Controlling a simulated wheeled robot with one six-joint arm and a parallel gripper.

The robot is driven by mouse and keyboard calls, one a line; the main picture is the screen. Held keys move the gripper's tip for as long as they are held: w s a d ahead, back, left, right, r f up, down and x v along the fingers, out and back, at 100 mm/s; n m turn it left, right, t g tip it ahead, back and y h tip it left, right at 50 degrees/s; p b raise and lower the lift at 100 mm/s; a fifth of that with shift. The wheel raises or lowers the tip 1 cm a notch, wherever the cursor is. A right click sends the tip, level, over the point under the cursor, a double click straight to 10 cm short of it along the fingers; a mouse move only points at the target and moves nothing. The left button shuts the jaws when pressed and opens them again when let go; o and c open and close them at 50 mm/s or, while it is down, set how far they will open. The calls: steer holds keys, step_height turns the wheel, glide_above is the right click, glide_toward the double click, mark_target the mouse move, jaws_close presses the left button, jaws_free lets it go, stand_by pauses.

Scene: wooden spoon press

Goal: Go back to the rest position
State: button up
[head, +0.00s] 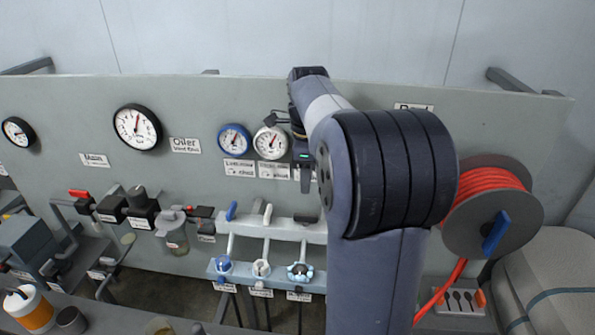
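My gripper (304,178) shows in the head view in front of the grey panel (345,92), just right of a small white-faced gauge (271,142). It points downward, above the row of valve levers. My arm rises from the bottom and hides part of the panel behind it. The fingertips are small and partly merge with the dark parts around them, so I cannot tell whether they are open or shut. I see no object clearly held.
A blue-rimmed gauge (235,141) and a larger black-rimmed gauge (137,127) are on the panel. A valve manifold (285,229) with levers is below my gripper. A red hose reel (480,228) is right of my arm. An orange-and-white container (28,308) stands at bottom left.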

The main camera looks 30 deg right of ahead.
mark_target(306, 214)
step_height(306, 214, down, 11)
steer(key=shift+r+p, duration=0.15)
steer(key=shift+p, duration=0.3)
stand_by(0.5)
